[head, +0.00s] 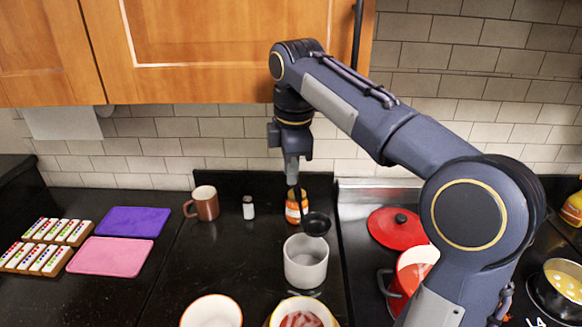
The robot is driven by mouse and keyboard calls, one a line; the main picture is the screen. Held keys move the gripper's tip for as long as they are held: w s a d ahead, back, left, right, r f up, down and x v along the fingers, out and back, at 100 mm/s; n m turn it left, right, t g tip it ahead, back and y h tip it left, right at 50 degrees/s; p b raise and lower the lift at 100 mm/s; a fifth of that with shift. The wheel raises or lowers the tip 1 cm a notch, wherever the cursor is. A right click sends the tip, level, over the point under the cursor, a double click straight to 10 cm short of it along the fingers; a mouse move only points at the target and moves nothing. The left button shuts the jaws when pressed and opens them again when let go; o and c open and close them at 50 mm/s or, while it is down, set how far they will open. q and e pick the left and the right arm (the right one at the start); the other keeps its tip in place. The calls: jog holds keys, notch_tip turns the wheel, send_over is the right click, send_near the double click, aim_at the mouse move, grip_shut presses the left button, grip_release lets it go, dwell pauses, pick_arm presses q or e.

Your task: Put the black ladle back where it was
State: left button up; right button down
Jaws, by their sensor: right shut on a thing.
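The black ladle (316,224) hangs from my right gripper (292,177), which is shut on its upper handle. The ladle's bowl is low, just above and behind the rim of a light grey pot (305,266) in the picture. I cannot tell whether the bowl touches the pot. My left gripper is not in view.
An orange-labelled jar (293,212) stands behind the ladle. A brown mug (205,204) and a small shaker (248,208) stand left of it. A red lid (397,229) and red pot (408,275) lie right. Bowls (212,312) stand in front. Wooden cabinets (220,50) overhang the back.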

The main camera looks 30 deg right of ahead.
jog(key=shift+w+d+f, duration=0.1)
jog(key=shift+w+f, duration=0.15)
jog(key=shift+f, duration=0.5)
jog(key=shift+s, duration=0.2)
